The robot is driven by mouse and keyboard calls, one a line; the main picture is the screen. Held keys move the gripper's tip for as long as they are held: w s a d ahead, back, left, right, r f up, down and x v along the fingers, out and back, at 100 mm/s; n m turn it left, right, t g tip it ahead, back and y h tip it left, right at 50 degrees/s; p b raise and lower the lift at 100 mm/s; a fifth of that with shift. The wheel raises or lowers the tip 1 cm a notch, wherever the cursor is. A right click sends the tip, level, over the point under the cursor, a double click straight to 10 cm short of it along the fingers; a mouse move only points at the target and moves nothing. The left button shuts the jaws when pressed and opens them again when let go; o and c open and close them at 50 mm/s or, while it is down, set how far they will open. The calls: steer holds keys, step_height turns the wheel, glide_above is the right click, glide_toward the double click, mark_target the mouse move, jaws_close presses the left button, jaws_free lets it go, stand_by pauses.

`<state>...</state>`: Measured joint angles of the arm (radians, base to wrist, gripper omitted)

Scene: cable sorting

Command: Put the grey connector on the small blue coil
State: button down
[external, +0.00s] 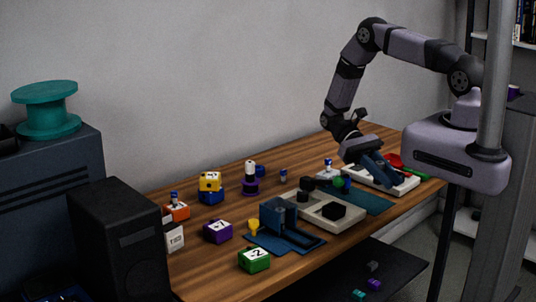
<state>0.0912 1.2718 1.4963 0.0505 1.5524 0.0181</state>
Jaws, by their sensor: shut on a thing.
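My gripper (384,177) is low over the white tray (408,187) at the far right of the table, with its dark blue fingers angled down. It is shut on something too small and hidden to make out. I cannot pick out the grey connector. A small blue round piece (261,171) sits behind a purple, black and white stack (250,179) and may be the small blue coil. My gripper is well to the right of it.
Red (394,160) and green pieces lie by the white tray. A green ball (342,183), a pale tray with black blocks (350,223), a dark blue stand (278,218) and several numbered cubes (217,231) crowd the table. Bare wood shows along the front edge.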

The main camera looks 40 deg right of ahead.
steer(key=w+a+m+t+y, duration=0.1)
steer(key=w+m+y, duration=0.1)
steer(key=w, duration=0.2)
steer(key=w+a+r+m+t+y, duration=0.1)
steer(key=w+a+m+y, duration=0.1)
steer(key=w, duration=0.3)
steer(key=w+a+r+m+t+y, duration=0.1)
steer(key=w+a+m+y, duration=0.1)
steer(key=w, duration=0.3)
steer(key=shift+a+r+m+t+y, duration=0.2)
steer(key=shift+m+t+y, duration=0.2)
steer(key=shift+m+y, duration=0.3)
steer(key=w+a+f+m+t+y+b, duration=0.2)
steer(key=w+f+m+t+y+b, duration=0.1)
steer(key=w+b, duration=0.15)
steer(key=m+t+h+b, duration=0.1)
steer(key=m+t+b, duration=1)
steer(key=m+t, duration=0.25)
glide_above(257, 171)
steer(key=s+a, duration=0.4)
steer(key=w+d+r+m+t+h+b, duration=0.3)
steer(key=w+d+m+t+h+b, duration=0.1)
steer(key=w, duration=0.5)
steer(key=shift+d+m+t+h+b, duration=0.15)
steer(key=shift+m+t+h+b, duration=0.6)
steer(key=shift+m+h, duration=0.35)
steer(key=shift+f+p, duration=0.9)
steer(key=shift+f, duration=4.05)
steer(key=shift+f, duration=0.2)
